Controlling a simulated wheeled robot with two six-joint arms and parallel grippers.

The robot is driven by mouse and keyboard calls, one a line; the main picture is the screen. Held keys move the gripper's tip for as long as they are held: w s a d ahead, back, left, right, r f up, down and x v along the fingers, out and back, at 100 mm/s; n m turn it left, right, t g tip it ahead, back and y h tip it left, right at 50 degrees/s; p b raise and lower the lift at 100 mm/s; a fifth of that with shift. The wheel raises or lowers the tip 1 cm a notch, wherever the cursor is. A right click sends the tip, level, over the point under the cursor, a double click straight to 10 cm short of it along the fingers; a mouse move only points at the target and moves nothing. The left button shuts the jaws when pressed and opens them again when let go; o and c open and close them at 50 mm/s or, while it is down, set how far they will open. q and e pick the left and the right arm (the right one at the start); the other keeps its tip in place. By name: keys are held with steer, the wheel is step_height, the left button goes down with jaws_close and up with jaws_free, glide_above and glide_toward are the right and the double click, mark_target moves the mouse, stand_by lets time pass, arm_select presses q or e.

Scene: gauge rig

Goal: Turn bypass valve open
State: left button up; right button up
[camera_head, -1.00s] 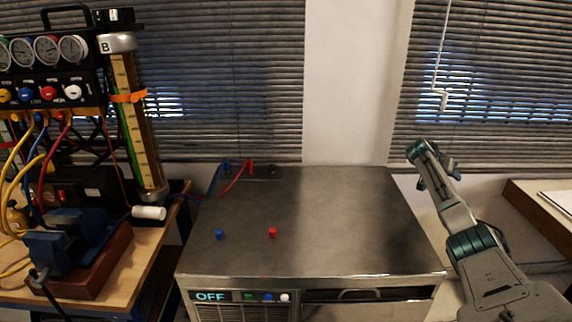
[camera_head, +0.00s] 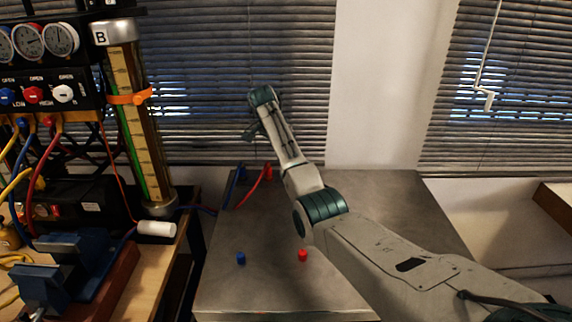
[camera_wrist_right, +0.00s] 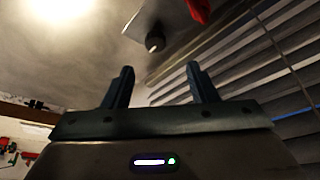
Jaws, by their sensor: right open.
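My right gripper (camera_head: 254,120) is above the back of the metal cabinet (camera_head: 235,290), its arm reaching in from the right. In the right wrist view the gripper (camera_wrist_right: 160,68) is open and empty. A small dark round knob (camera_wrist_right: 154,42) with a light mark shows beyond and between the fingers, apart from them. No label marks it as the bypass valve. The gauge manifold (camera_head: 75,92) at the left has blue, red and white knobs (camera_head: 64,93) with OPEN lettering; I cannot tell which valve is the bypass. My left gripper is not in view.
A red fitting (camera_head: 268,172) and a blue fitting (camera_head: 240,173) with hoses are at the cabinet's back. Blue and red caps (camera_head: 303,255) lie forward on its top. A tall glass cylinder (camera_head: 139,120) stands left. Window blinds (camera_head: 215,90) are close behind.

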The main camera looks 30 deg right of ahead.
steer(key=p+x, duration=0.1)
steer(key=x, duration=0.7)
steer(key=shift+s+d+f, duration=0.15)
steer(key=shift+d+f, duration=0.1)
steer(key=shift+f, duration=0.05)
steer(key=shift+s+d+f, duration=0.15)
steer(key=shift+d+f, duration=0.1)
steer(key=shift+f, duration=0.25)
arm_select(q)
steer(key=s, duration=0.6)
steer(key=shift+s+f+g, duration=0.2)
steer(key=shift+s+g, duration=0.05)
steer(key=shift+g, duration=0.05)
arm_select(e)
steer(key=shift+f, duration=0.1)
